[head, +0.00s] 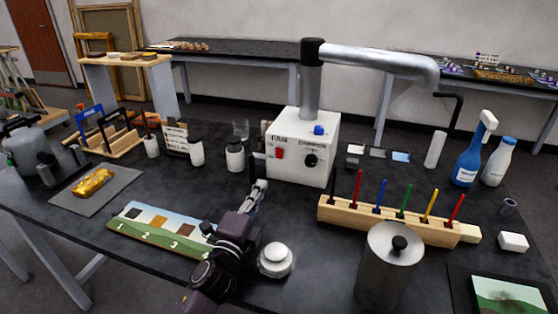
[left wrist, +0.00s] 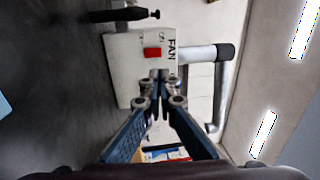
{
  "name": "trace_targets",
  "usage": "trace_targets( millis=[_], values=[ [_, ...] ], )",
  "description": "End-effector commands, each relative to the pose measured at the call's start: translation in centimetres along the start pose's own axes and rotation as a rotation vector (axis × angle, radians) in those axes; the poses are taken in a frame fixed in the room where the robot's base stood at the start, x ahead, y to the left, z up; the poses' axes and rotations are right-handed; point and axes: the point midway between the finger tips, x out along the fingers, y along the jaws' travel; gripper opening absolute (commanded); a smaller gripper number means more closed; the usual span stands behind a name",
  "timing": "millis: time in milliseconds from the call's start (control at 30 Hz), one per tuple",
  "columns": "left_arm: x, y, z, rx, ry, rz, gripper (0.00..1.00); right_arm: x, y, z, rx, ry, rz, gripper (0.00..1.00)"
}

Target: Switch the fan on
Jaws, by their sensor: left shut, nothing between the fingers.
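The white fan box (head: 312,165) stands on the black table with a metal duct pipe (head: 370,60) rising from its top. In the left wrist view the red switch (left wrist: 152,53) shows sideways on the box face (left wrist: 125,75). My left gripper (head: 262,187) is shut and empty, in front of the box and below the switch. In the left wrist view its fingertips (left wrist: 159,76) are together near the switch. My right gripper is not seen.
A wooden rack with coloured sticks (head: 395,222) and a metal canister (head: 388,268) stand at right. A white round-topped object (head: 275,259) is close beside my left arm. A numbered board (head: 158,229) lies at left. White jars (head: 235,157) stand left of the box.

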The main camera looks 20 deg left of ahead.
Motion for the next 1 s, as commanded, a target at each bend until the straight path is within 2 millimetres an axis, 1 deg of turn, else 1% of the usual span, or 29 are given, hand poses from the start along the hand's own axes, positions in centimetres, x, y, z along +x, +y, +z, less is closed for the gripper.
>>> trace_targets(
  millis=[333, 467, 567, 800, 1000],
  values=[
    [0.0, 0.0, 0.0, -0.001, 0.0, 0.0, 0.0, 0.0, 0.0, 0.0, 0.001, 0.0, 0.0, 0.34],
    [0.7, -0.1, 0.0, -0.001, 0.0, -0.002, 0.0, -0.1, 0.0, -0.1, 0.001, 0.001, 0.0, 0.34],
    [2.0, -0.2, 0.0, -0.001, 0.0, -0.003, 0.0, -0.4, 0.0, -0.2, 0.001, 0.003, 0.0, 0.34],
    [6.9, -0.2, 0.0, -0.002, -0.001, -0.002, 0.0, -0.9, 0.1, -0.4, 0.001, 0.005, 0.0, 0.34],
    [10.7, -0.2, 0.0, -0.003, -0.001, -0.002, 0.0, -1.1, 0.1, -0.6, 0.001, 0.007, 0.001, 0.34]
  ],
)
